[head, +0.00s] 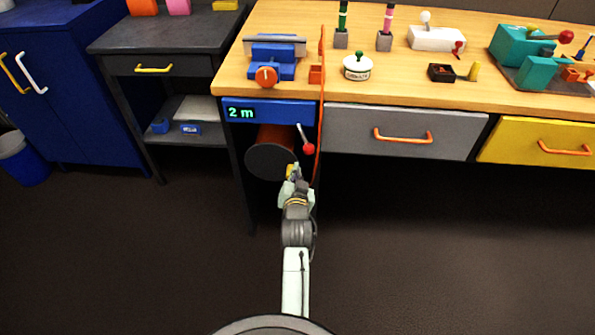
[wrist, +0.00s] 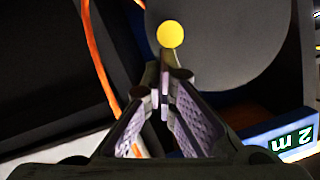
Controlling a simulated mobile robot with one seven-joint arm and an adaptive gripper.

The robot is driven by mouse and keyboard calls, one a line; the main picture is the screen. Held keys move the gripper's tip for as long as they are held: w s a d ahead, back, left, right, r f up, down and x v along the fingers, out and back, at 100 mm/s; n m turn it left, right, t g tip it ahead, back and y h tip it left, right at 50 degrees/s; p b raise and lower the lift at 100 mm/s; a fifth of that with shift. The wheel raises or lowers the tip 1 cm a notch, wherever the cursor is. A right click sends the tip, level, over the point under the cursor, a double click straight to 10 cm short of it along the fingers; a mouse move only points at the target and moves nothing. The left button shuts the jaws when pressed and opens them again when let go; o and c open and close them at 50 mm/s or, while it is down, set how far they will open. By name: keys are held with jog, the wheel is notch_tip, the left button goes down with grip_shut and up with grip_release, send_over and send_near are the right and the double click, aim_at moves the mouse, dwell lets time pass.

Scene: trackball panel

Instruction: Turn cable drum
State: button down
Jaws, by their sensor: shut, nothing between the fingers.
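The cable drum hangs under the left end of the workbench, with a dark grey round end disc (head: 266,161) and a red-brown body (head: 276,138) behind it. In the wrist view the disc (wrist: 225,50) fills the upper right. A yellow knob (head: 289,171) is at the disc's right edge. The knob (wrist: 171,34) shows just beyond my fingertips in the wrist view. My gripper (head: 294,176) is at the disc's right edge, partly covering the knob. In the wrist view my gripper (wrist: 164,75) is shut and empty. I cannot tell whether the fingertips touch the knob.
A blue panel (head: 268,112) above the drum reads "2 m". A red-knobbed lever (head: 308,149) and an orange cable (head: 321,100) are close by on the right. A grey drawer (head: 405,131) is further right. The floor (head: 430,260) in front is clear.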

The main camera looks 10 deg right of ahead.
notch_tip(320, 180, down, 4)
jog(key=m+y+b, duration=0.1)
jog(key=m+b, duration=0.1)
jog(key=m, duration=0.1)
jog(key=shift+d+t, duration=0.1)
jog(key=shift+t, duration=0.3)
jog(key=shift+f, duration=0.15)
dwell(0.4)
